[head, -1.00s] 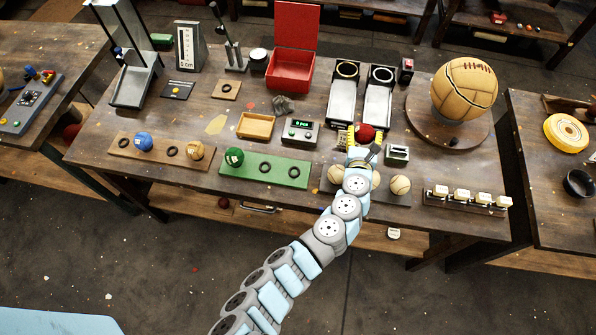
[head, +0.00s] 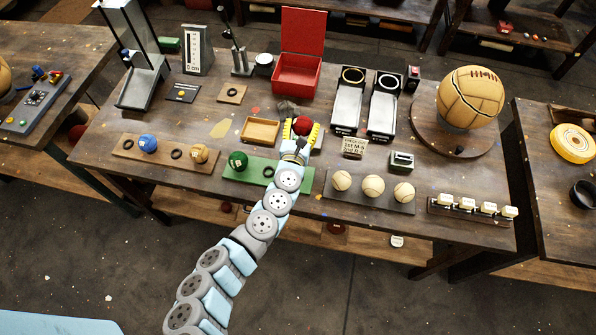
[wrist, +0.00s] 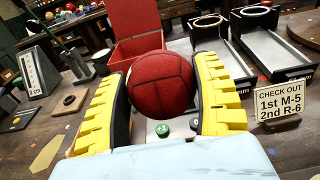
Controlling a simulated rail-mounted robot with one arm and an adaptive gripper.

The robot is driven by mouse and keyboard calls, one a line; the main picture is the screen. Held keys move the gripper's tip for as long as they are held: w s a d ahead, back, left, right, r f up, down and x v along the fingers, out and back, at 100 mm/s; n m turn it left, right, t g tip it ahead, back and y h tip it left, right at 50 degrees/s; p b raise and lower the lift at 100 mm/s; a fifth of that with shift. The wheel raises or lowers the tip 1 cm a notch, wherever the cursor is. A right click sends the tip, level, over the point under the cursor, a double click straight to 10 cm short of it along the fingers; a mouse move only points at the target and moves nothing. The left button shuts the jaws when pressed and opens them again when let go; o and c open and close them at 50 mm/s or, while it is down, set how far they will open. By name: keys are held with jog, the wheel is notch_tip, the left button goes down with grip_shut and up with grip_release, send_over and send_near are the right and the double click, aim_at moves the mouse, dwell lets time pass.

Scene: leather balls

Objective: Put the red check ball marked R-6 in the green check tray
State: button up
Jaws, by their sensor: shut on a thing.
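My gripper (head: 301,130) is shut on a red leather ball (head: 302,121), held above the middle of the workbench. In the wrist view the red ball (wrist: 161,84) sits between the yellow ribbed fingers; no R-6 mark shows on the visible side. The green check tray (head: 254,180) lies nearer the front edge, to the left of and in front of the ball. A green ball (head: 238,160) rests at its left end. A dark ring (head: 268,171) shows beside my arm; my arm covers part of the tray's right side.
A tan wooden tray (head: 261,131) stands just left of my gripper, and an open red box (head: 297,74) behind. A sign (wrist: 280,101) reads "CHECK OUT 1st M-5 2nd R-6". A dark board (head: 357,202) with three cream balls lies right of the green tray.

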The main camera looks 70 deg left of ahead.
jog(key=s+d+f+b, duration=0.1)
jog(key=d+f, duration=0.1)
jog(key=s+d+f+b, duration=0.1)
jog(key=s+d+f, duration=0.1)
jog(key=d+f, duration=0.1)
jog(key=s+d+f+b, duration=0.1)
jog(key=d+f, duration=0.1)
jog(key=shift+s+d+f, duration=0.15)
jog(key=shift+s+d, duration=0.15)
jog(key=shift+d+f, duration=0.1)
jog(key=shift+f, duration=0.1)
jog(key=shift+s+d+f+b, duration=0.1)
jog(key=shift+f+b, duration=0.5)
jog(key=shift+f, duration=0.25)
jog(key=shift+s+d+f+b, duration=0.1)
jog(key=shift+f+b, duration=0.45)
jog(key=shift+f, duration=0.25)
jog(key=o, duration=1.2)
jog(key=shift+f, duration=0.1)
